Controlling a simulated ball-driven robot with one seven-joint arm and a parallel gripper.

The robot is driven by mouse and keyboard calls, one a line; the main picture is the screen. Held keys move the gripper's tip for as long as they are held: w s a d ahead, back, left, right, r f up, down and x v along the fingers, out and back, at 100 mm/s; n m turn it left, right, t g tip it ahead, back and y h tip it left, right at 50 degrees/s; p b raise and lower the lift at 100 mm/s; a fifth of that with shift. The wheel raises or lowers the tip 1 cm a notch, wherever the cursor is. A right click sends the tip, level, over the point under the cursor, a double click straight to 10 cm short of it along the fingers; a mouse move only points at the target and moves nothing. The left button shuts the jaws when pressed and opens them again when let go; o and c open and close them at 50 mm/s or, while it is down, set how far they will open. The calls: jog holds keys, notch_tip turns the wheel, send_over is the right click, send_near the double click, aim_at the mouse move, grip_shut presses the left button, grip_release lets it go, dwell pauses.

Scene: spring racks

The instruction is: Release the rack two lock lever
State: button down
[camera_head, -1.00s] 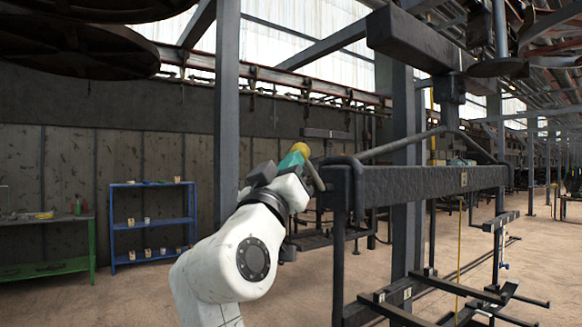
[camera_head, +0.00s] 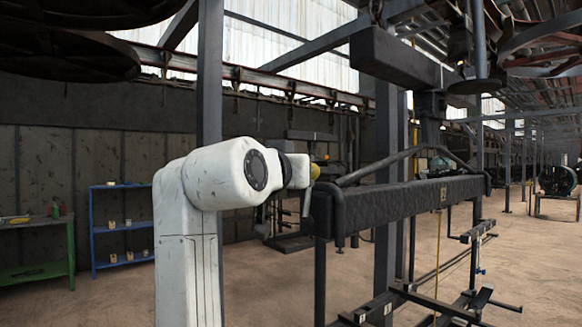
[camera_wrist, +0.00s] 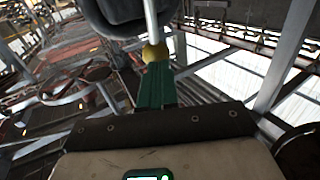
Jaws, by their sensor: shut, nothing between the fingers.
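The lock lever is a thin grey rod (camera_head: 306,201) with a yellow ball knob (camera_head: 314,171) at its top, at the near left end of a dark rack beam (camera_head: 400,203). It stands nearly upright in the head view. In the wrist view the yellow knob (camera_wrist: 155,52) and pale rod lie straight ahead of my gripper (camera_wrist: 156,70). Its green fingers are shut together, with nothing between them. The fingertips are at the knob; I cannot tell whether they touch. In the head view my white arm hides most of the gripper.
A grey upright post (camera_head: 209,75) stands behind my arm. A blue shelf (camera_head: 121,228) and a green bench (camera_head: 38,270) stand at the left. A heavy overhead beam (camera_head: 400,62) hangs above the rack.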

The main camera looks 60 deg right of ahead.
jog(key=shift+s+d+r, duration=0.2)
jog(key=shift+d, duration=0.25)
jog(key=shift+d, duration=0.1)
jog(key=shift+s, duration=0.1)
dwell(0.3)
